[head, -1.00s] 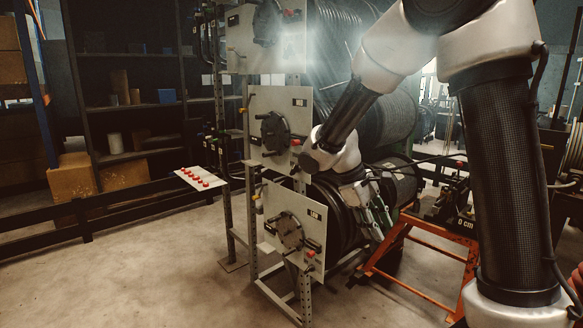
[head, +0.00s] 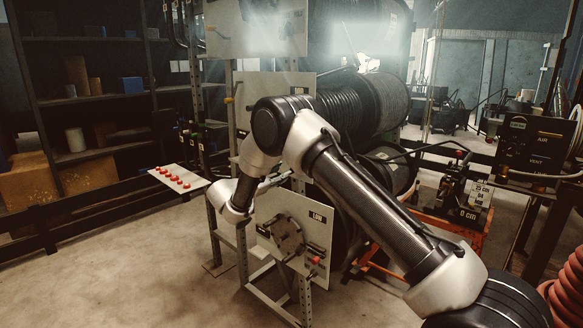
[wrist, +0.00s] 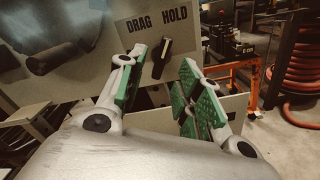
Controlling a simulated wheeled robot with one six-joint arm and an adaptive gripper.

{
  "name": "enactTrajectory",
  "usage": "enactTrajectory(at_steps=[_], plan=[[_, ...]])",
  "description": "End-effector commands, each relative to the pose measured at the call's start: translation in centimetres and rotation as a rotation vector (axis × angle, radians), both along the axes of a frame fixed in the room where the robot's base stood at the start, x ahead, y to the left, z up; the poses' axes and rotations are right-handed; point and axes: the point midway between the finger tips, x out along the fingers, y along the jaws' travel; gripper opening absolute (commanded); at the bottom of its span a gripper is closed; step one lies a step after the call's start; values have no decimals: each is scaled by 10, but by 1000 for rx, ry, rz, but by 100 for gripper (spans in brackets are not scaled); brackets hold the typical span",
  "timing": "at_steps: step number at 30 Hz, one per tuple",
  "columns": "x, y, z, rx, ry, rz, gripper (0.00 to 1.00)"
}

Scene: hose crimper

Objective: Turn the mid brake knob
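The brake knob (wrist: 161,59) is a small black lever knob with a pale tip. It sits on a pale panel (wrist: 120,28) under the words DRAG and HOLD, and stands tilted toward HOLD. My gripper (wrist: 163,60) is open, with its green-padded fingers on either side of the knob in the picture. Whether the pads touch it or how far off it is, I cannot tell. In the head view my arm covers most of the mid panel (head: 243,95), and the gripper and knob are hidden.
A dark handle (wrist: 52,58) projects from the panel left of the fingers. The panel marked LOW (head: 300,215) sits below my arm. Hose reels (head: 345,110) stand behind. A white board with red buttons (head: 178,178) is at left. Red coiled hose (wrist: 300,60) is at right.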

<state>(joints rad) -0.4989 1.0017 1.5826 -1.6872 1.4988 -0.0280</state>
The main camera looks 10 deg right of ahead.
Motion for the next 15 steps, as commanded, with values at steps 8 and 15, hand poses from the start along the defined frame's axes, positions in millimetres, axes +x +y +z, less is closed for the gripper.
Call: enactTrajectory(at_steps=[8,15], plan=[[24,-37,0,-2,1,-10,35],[40,-60,0,-1,1,-8,35]])
